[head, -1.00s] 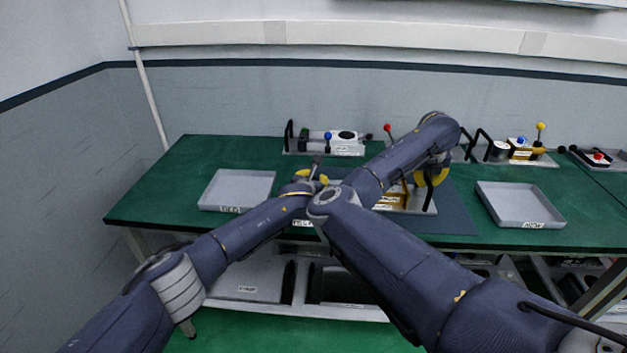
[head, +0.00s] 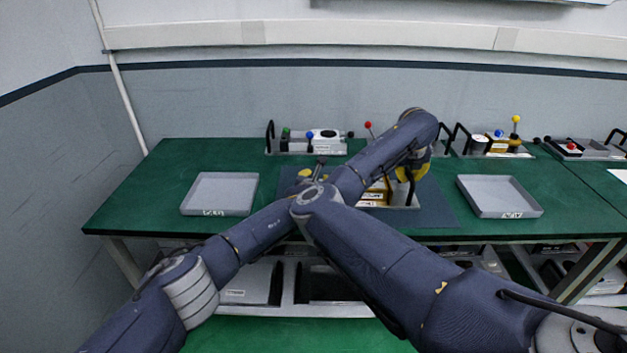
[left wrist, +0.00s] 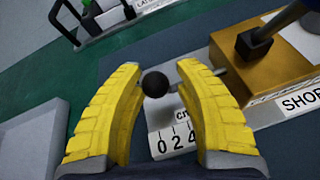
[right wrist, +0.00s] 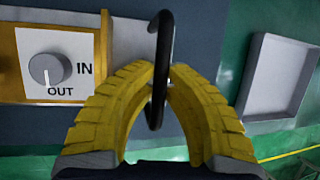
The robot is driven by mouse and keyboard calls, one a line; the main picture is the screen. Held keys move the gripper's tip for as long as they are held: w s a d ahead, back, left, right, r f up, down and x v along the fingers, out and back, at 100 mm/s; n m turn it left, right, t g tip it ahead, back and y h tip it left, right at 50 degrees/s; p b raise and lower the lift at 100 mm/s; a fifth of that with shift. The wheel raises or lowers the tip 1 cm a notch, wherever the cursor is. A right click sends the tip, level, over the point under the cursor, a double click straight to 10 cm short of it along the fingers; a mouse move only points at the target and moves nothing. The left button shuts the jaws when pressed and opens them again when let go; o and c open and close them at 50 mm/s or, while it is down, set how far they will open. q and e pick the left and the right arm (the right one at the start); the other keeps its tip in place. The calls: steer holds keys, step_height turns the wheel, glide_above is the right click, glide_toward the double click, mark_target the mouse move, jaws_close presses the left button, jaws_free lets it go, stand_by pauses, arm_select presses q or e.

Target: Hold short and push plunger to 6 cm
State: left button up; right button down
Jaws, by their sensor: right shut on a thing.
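The short unit is a brass-coloured block (left wrist: 270,72) labelled "SHOR…" in the left wrist view. Its plunger ends in a black ball knob (left wrist: 155,83), above a white cm scale (left wrist: 172,138) showing 0, 2, 4. My left gripper (left wrist: 157,66) is open, with one yellow finger on each side of the knob and gaps beside it. My right gripper (right wrist: 160,72) is shut on a black upright handle (right wrist: 162,45) of the unit. In the head view my forearms hide much of the unit (head: 376,190).
Grey trays stand at the left (head: 220,194) and right (head: 500,196) of the green table (head: 150,190). Other handled units line the back, one with a blue knob (head: 309,135) and one with a yellow knob (head: 515,119). My two arms cross closely in front.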

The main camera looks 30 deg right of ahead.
arm_select(q)
steer(key=o, duration=0.3)
steer(key=shift+a, duration=0.1)
arm_select(e)
steer(key=shift+f, duration=0.15)
arm_select(q)
steer(key=shift+o, duration=0.2)
steer(key=shift+r, duration=0.1)
step_height(320, 180, up, 10)
steer(key=shift+f, duration=0.1)
arm_select(e)
steer(key=shift+a, duration=0.1)
steer(key=c, duration=1.3)
jaws_free()
steer(key=shift+w, duration=0.1)
steer(key=shift+c, duration=0.2)
